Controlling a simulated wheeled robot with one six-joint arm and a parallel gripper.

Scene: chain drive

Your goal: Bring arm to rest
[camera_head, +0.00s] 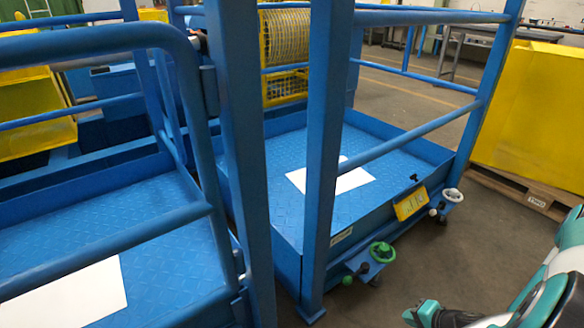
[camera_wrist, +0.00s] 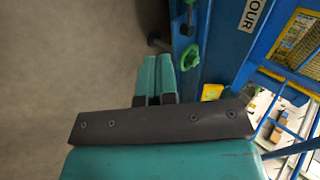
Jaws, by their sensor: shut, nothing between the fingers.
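My gripper (camera_wrist: 156,76) shows in the wrist view with its two teal fingers side by side and shut, nothing between them. It points over bare grey floor, just left of a green handwheel (camera_wrist: 190,57) on the blue platform's side. In the head view my gripper (camera_head: 424,312) is at the bottom edge, right of the green handwheel (camera_head: 382,251) and apart from it. My teal and white arm comes in from the lower right; most of it is out of frame.
A blue platform (camera_head: 250,180) with rails and posts fills the left and middle. A white handwheel (camera_head: 453,195) and a yellow tag (camera_head: 411,203) are on its front side. A yellow container (camera_head: 530,110) stands on a wooden pallet (camera_head: 520,190) at right. Floor (camera_head: 450,260) between is clear.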

